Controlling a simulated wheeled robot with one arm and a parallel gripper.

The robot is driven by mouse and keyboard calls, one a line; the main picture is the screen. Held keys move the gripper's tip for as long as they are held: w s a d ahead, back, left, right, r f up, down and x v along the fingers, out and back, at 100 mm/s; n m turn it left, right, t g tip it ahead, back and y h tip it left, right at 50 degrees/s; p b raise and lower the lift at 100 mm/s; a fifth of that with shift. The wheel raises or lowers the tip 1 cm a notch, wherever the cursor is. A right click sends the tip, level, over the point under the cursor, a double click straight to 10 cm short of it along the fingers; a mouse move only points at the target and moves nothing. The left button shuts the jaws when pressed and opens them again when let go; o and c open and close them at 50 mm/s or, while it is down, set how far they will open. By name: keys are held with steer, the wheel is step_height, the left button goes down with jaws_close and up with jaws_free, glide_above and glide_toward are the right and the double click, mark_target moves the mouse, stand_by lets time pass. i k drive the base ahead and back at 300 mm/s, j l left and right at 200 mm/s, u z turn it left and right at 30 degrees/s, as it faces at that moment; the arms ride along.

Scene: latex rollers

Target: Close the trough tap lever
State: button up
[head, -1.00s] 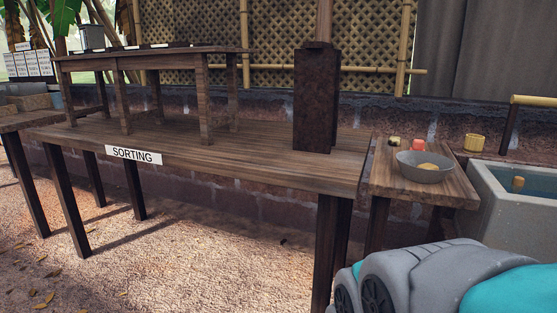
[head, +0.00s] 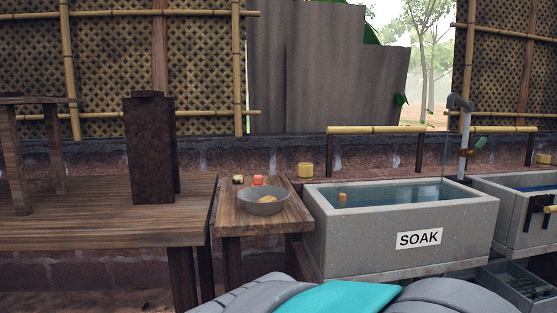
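A grey standpipe tap (head: 463,135) with a curved top rises behind the right end of the SOAK trough, at the gap before a second trough. A small green piece that looks like its lever (head: 481,143) sticks out to the right, tilted upward. Whether it stands open or closed is too small to tell. The SOAK trough (head: 345,243) is a grey stone basin holding water, with a small cork-like float (head: 342,197) at its left. My grey and teal arm fills the bottom middle, well in front of the tap. My gripper is not in view.
A small wooden table (head: 290,222) left of the trough holds a grey bowl (head: 263,207) and small items. A long wooden table (head: 90,215) carries a dark block (head: 150,148). A second trough (head: 515,215) and a dark crate (head: 520,285) stand at the right.

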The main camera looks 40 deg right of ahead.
mark_target(472, 154)
steer(key=z, duration=2.55)
